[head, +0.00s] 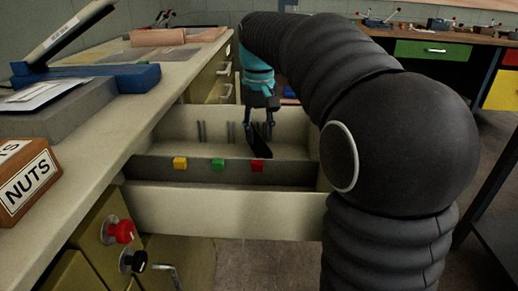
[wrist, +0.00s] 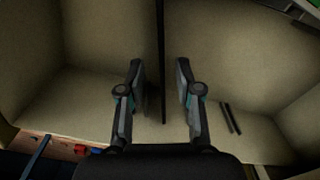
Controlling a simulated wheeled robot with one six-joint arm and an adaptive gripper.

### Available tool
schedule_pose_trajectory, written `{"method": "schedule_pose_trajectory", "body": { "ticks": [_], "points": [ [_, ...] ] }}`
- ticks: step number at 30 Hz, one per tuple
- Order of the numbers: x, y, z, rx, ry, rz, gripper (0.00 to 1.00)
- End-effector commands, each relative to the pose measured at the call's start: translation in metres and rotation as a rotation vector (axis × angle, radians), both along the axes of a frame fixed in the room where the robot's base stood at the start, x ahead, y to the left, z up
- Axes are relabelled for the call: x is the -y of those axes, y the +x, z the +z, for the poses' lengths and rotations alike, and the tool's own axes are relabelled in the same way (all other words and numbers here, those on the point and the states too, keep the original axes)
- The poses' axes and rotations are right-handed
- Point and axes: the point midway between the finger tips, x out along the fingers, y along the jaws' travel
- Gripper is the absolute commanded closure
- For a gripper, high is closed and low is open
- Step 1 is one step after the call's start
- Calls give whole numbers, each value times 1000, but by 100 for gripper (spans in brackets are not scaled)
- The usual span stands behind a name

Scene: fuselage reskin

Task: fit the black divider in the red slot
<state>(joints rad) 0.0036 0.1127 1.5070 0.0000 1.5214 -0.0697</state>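The black divider (head: 260,146) stands in the open drawer, in line with the red marker (head: 257,166) on the grey partition. In the wrist view the divider (wrist: 161,50) shows edge-on as a thin dark upright strip. My gripper (head: 260,124) is above the divider. In the wrist view my gripper (wrist: 160,78) is open, one finger on each side of the divider, with a gap on both sides. The red slot itself is hidden behind the gripper and divider, so I cannot tell how deep the divider sits.
The drawer (head: 225,212) also has a yellow marker (head: 180,163) and a green marker (head: 218,165), with paired dark ribs (head: 201,131) on its far wall. Those drawer sections look empty.

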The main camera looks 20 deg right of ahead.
Motion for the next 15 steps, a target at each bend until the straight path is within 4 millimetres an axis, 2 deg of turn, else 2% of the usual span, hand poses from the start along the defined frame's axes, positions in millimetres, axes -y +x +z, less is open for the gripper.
{"method": "schedule_pose_trajectory", "body": {
  "ticks": [7, 15],
  "points": [
    [-2, -1, -36, -2, 0, 0, 66],
    [-2, 0, -44, 0, 0, 0, 66]
  ]
}}
